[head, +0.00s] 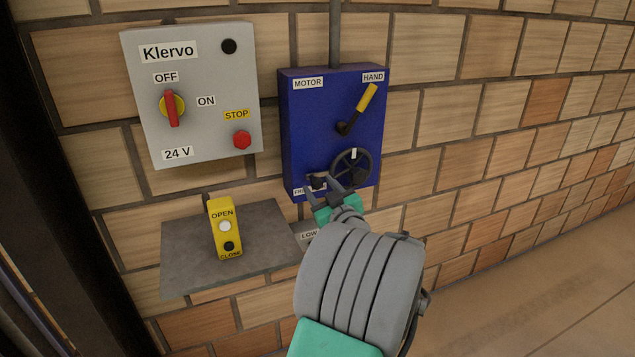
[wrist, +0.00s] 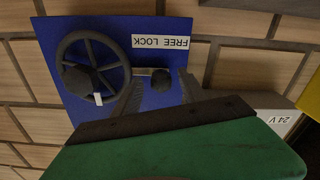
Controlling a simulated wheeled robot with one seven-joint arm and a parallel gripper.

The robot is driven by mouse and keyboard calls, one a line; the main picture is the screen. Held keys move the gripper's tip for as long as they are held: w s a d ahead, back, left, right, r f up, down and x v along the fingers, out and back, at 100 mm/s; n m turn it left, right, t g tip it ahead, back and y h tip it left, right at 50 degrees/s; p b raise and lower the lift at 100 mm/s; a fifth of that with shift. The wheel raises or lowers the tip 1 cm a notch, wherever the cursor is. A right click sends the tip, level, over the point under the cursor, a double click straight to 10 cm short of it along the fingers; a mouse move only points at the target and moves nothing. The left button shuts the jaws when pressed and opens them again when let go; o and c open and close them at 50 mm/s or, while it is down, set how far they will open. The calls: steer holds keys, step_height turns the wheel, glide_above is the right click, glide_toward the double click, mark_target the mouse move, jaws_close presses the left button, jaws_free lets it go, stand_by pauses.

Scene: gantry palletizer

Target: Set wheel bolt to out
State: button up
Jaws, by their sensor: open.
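The wheel bolt is a small dark knob (head: 318,178) low on the blue motor box (head: 315,125), left of a black spoked handwheel (head: 352,166). In the wrist view, which is upside down, the bolt (wrist: 161,79) sits beside the FREE LOCK label (wrist: 161,42), with the handwheel (wrist: 93,66) to its left. My gripper (head: 321,184) is at the bolt with its fingers open. In the wrist view the fingers (wrist: 160,90) lie on either side of the bolt. I cannot tell whether they touch it. The label is partly hidden by my gripper in the head view.
A yellow-handled lever (head: 358,108) is above the handwheel, by the HAND label. A grey Klervo box (head: 195,95) with a red switch and STOP button is to the left. A yellow OPEN/CLOSE pendant (head: 225,229) lies on a grey plate (head: 180,270). The wall at right is clear.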

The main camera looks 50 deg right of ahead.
steer(key=x, duration=0.2)
steer(key=shift+w+d, duration=0.15)
steer(key=shift+w, duration=0.1)
jaws_close()
stand_by(0.3)
stand_by(0.9)
